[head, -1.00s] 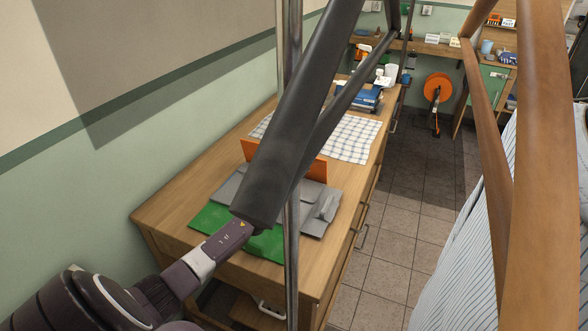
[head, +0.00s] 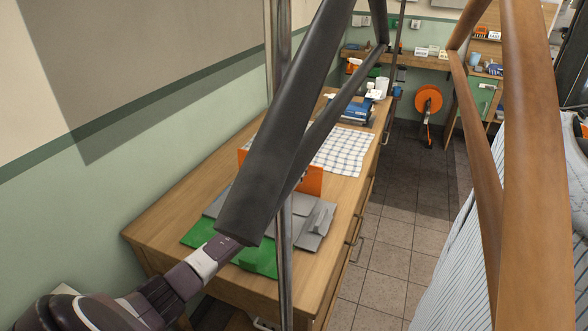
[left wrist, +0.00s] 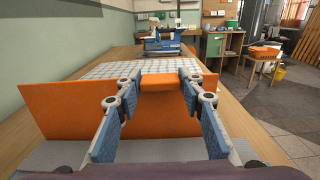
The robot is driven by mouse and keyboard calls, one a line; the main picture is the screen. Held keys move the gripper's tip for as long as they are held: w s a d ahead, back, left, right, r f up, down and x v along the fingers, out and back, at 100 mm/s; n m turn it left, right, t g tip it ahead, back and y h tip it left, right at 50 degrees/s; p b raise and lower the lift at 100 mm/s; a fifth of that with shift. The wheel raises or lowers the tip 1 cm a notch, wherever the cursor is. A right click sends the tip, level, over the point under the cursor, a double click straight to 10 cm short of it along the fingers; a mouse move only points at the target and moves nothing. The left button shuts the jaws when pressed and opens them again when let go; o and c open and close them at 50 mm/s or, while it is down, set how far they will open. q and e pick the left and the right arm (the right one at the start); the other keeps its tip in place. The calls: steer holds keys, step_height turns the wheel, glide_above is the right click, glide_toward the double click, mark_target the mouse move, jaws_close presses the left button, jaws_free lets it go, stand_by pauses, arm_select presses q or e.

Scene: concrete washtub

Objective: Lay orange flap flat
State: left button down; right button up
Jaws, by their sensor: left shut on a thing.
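The orange flap (head: 311,182) stands up from the grey board (head: 312,222) on the wooden worktop. In the left wrist view the flap (left wrist: 70,112) is a broad upright panel, leaning slightly, with a raised orange tab (left wrist: 168,86) at its top middle. My left gripper (left wrist: 160,92) has its blue-grey fingers on both sides of this tab and is shut on it. In the head view the gripper is hidden behind a dark bar; only my left arm shows. A green panel (head: 258,262) lies flat at the board's near side. My right gripper is not in view.
The wooden worktop (head: 160,225) is bare at left. A dark bar, a metal pole (head: 285,240) and a wooden frame (head: 535,180) cross the head view.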

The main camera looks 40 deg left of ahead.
arm_select(q)
steer(key=c, duration=1.4)
jaws_free()
steer(key=shift+a+r, duration=0.15)
steer(key=shift+r, duration=0.75)
steer(key=shift+o, duration=0.7)
steer(key=shift+f, duration=0.4)
steer(key=v, duration=1.2)
